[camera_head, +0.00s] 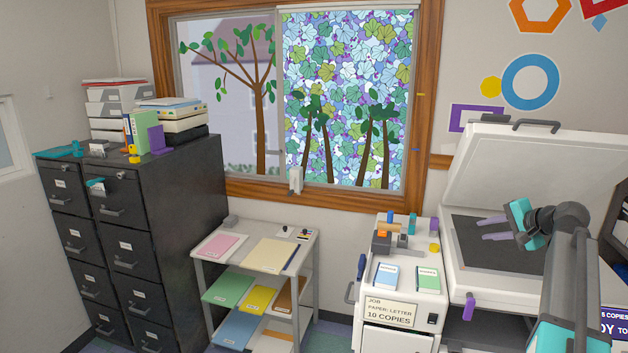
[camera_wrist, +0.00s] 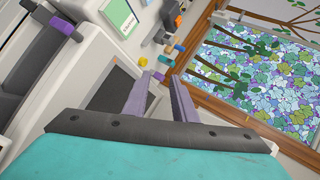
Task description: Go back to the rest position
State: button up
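My gripper (camera_head: 482,229) has two purple fingers and hangs over the dark glass bed (camera_head: 465,245) of the open copier, pointing left. The fingers stand apart with nothing between them, as the wrist view also shows (camera_wrist: 160,77). My arm comes up from the lower right. The copier lid (camera_head: 540,165) is raised, with a dark handle (camera_head: 535,124) on its top edge. No sheet shows on the visible part of the bed; my arm hides some of its right side.
Left of the copier, a white cabinet (camera_head: 398,340) carries two booklets and small coloured items. A shelf cart (camera_head: 204,256) holds coloured paper. A black filing cabinet (camera_head: 170,220) stands far left. The window (camera_head: 228,100) is behind. A purple lever (camera_head: 469,307) is on the copier's front.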

jog(key=s+a+f+n+g, duration=0.3)
jog(key=s+a+f+n, duration=0.1)
jog(key=a+f, duration=1.05)
jog(key=s+a+f+n+g, duration=0.35)
jog(key=a+f, duration=0.75)
jog(key=f, duration=0.7)
jog(key=s+a+f+n+g+h, duration=0.2)
jog(key=s+a+f+n, duration=0.1)
jog(key=s+a+f, duration=0.4)
jog(key=s+a+f+n+g+h, duration=0.1)
jog(key=s+a+f+n+g, duration=0.2)
jog(key=s+f, duration=0.5)
jog(key=s+a+f+g+b, duration=0.1)
jog(key=s+f+g+b, duration=0.4)
jog(key=s+f+b, duration=0.7)
jog(key=s+r+x, duration=0.1)
jog(key=s+x, duration=0.1)
jog(key=x, duration=0.9)
jog(key=s+r+x, duration=0.1)
jog(key=s+x, duration=0.1)
jog(key=x, duration=0.9)
jog(key=shift+s+f+b, duration=0.15)
jog(key=shift+f+b, duration=0.1)
jog(key=shift+b, duration=0.05)
